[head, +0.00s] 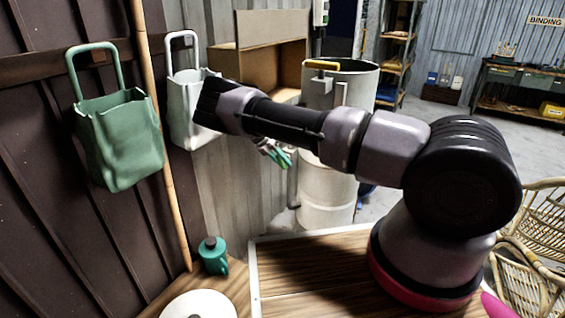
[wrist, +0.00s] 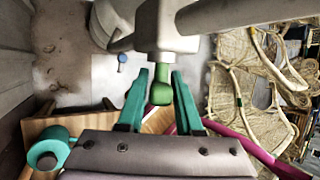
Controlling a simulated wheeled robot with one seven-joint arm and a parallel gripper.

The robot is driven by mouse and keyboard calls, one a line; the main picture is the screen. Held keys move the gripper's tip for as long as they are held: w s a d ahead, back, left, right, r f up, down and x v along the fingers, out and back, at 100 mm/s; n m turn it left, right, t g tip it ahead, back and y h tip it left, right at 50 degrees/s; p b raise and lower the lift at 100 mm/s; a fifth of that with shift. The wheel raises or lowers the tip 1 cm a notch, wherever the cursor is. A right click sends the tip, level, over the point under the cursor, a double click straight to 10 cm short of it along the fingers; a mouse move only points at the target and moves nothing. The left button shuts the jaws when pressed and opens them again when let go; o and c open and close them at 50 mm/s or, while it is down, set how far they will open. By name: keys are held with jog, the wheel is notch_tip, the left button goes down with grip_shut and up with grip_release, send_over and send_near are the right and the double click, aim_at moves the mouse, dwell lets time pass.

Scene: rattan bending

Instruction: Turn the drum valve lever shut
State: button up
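The green valve lever (wrist: 161,88) hangs below a pale valve body (wrist: 165,28) in the wrist view. My gripper (wrist: 159,74) is open, with one teal finger on each side of the lever. A gap shows on both sides, so neither finger seems to touch it. There my arm and fingers hide the valve, and I cannot pick out the lever clearly.
A green bag (head: 122,140) and a white bag (head: 188,125) hang on the left wall, the white one close to my wrist. Wicker chairs (head: 540,225) stand at the right.

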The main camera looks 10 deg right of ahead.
jog(key=shift+o, duration=0.8)
